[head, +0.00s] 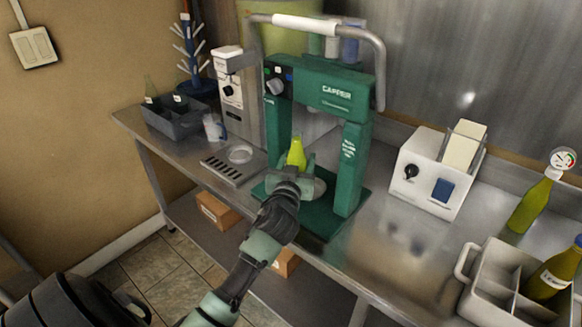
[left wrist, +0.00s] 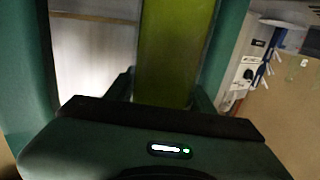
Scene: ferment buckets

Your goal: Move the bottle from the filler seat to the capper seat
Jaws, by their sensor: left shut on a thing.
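A yellow-green bottle (head: 297,152) stands upright inside the green capper (head: 335,94), between its two posts. My left gripper (head: 294,172) is shut on the lower part of the bottle, over the capper base. In the left wrist view the bottle (left wrist: 175,50) fills the space between the fingers, with green capper posts on both sides. The bottle's foot is hidden by my gripper, so I cannot tell whether it rests on the capper seat. My right gripper is not in view.
A dark grey bin (head: 180,117) with bottles, a clear cup (head: 214,127) and a blue drying rack (head: 190,50) are at the left. A white box (head: 430,175), a green bottle with a gauge (head: 530,205) and a grey caddy (head: 500,285) are at the right.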

